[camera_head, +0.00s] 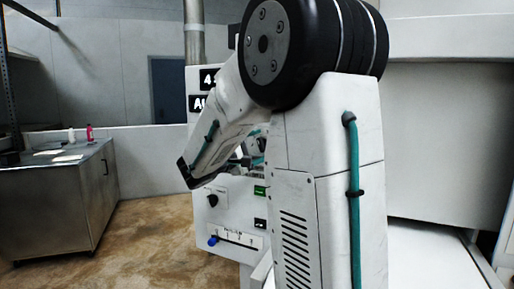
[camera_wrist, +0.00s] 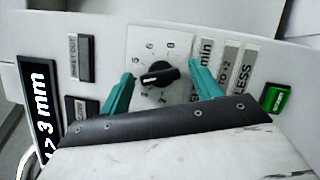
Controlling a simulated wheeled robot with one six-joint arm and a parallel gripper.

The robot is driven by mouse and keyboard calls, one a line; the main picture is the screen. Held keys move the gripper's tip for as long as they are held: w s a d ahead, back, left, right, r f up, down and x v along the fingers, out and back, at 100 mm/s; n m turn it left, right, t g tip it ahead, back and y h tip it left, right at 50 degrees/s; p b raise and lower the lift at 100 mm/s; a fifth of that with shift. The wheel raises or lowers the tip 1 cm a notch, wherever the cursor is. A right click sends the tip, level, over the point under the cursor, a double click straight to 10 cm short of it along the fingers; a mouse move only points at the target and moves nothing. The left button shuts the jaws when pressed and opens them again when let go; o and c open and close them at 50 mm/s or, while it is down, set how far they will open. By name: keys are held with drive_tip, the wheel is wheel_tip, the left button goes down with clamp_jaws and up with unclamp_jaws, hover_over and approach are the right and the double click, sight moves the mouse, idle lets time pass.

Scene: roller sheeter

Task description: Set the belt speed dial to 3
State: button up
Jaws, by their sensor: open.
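The black dial (camera_wrist: 159,74) sits on a pale plate with numbers around it in the wrist view.
A green button (camera_wrist: 276,98) is right of the dial; a dark "3 mm" sign (camera_wrist: 40,105) is at left. In the head view, a lower panel carries a black knob (camera_head: 212,200) and a blue slider knob (camera_head: 213,240). A steel cabinet (camera_head: 55,205) stands left, with open floor between.

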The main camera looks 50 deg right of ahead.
drive_tip(key=c, duration=1)
drive_tip(key=n+t+h, duration=0.1)
drive_tip(key=n, duration=0.3)
drive_tip(key=shift+s+f, duration=0.1)
drive_tip(key=shift+n+t+h, duration=0.35)
drive_tip(key=shift+n+t, duration=0.2)
drive_tip(key=shift+n, duration=0.8)
drive_tip(key=shift+n+t+h, duration=0.35)
drive_tip(key=shift+n+t, duration=0.2)
drive_tip(key=shift+n, duration=0.8)
drive_tip(key=o, duration=1)
